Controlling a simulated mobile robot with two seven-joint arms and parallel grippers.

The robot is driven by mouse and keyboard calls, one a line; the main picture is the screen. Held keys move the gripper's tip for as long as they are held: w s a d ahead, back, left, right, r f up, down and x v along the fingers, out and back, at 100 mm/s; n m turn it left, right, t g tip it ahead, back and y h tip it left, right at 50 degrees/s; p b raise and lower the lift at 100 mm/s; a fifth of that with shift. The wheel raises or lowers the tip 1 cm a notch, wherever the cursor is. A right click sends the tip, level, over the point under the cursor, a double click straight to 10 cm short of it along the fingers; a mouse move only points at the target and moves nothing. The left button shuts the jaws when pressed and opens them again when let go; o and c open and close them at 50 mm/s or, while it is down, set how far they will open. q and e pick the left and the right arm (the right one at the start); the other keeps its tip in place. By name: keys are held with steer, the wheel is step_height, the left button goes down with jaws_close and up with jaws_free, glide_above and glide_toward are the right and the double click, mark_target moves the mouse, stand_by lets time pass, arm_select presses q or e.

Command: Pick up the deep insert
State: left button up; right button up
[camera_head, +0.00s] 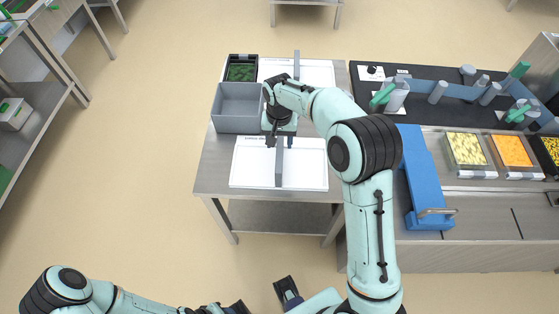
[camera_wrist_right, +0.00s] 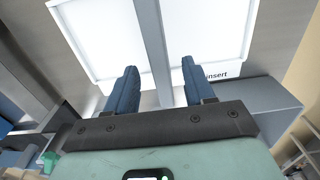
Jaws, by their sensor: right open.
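A grey upright insert (camera_head: 279,168) stands on the front white mat (camera_head: 250,165) on the steel table. The same grey insert runs as a bar (camera_wrist_right: 153,45) between my fingers in the right wrist view. My right gripper (camera_head: 279,141) is open over the far end of this insert; its two blue fingers (camera_wrist_right: 156,88) are on either side of the bar, with gaps visible. The mat label shows only "insert" in the wrist view; the rest is hidden. A second grey insert (camera_head: 297,62) stands on the back mat. My left arm (camera_head: 125,301) is low at the left, its gripper partly cut off.
A grey open bin (camera_head: 239,107) and a dark tray with green contents (camera_head: 242,69) stand on the table's left side. To the right are a blue block with a handle (camera_head: 422,185), the dark sealer bench (camera_head: 440,105) and food trays (camera_head: 466,150).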

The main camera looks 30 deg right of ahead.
mark_target(279, 148)
steer(key=f, duration=0.4)
steer(key=shift+s+f, duration=0.15)
steer(key=shift+s, duration=0.15)
steer(key=shift+a+f, duration=0.1)
steer(key=shift+f, duration=0.4)
jaws_close()
steer(key=shift+w+r, duration=0.1)
steer(key=shift+r, duration=0.05)
stand_by(0.6)
